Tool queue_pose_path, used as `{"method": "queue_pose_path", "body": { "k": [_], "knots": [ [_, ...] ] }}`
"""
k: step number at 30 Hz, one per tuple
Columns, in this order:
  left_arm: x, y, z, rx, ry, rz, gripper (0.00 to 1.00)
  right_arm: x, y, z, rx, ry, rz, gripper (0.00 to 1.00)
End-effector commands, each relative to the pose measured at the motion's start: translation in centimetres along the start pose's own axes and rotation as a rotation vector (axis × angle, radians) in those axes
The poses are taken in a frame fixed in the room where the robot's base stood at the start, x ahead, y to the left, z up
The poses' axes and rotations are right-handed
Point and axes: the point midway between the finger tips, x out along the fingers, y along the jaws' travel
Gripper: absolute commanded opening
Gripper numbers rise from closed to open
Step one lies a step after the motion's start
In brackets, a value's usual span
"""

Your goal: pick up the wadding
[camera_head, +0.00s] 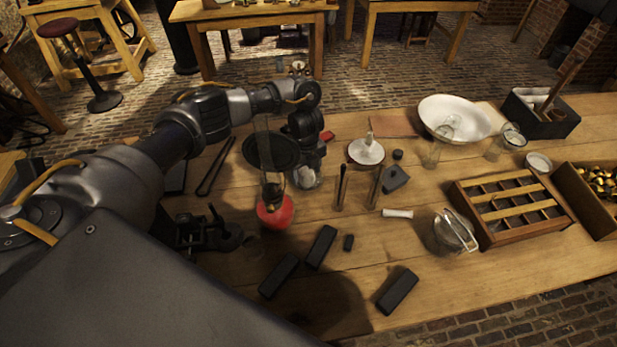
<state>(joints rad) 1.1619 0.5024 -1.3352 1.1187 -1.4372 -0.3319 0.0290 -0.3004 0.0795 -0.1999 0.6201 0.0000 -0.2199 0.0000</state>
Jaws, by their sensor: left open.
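A pale, whitish lump that looks like the wadding (306,178) lies on the wooden table, right of the red lamp. My left gripper (308,163) points down directly over it and hides its upper part. The jaws are open. I cannot tell whether the fingers touch the wadding. My right gripper is not in view.
A red lamp (275,212) with a tall glass chimney stands close left of the gripper. A round black plate (271,152) lies behind it. Dark blocks (321,247) lie in front, and a divided wooden tray (513,208) is at the right.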

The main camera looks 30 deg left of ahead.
Motion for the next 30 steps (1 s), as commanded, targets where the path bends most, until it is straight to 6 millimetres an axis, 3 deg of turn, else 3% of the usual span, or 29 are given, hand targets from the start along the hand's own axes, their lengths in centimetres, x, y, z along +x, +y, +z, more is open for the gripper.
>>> {"method": "queue_pose_path", "body": {
  "k": [9, 21, 30],
  "knots": [
    [0.67, -0.06, -0.02, 0.000, -0.001, -0.002, 0.64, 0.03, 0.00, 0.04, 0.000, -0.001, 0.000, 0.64],
    [0.65, -0.04, 0.00, 0.000, -0.001, -0.001, 0.13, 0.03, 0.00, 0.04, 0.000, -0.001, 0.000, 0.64],
    [0.33, -0.06, 0.02, 0.001, -0.001, -0.002, 0.13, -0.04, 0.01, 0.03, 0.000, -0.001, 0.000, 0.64]
  ]
}}
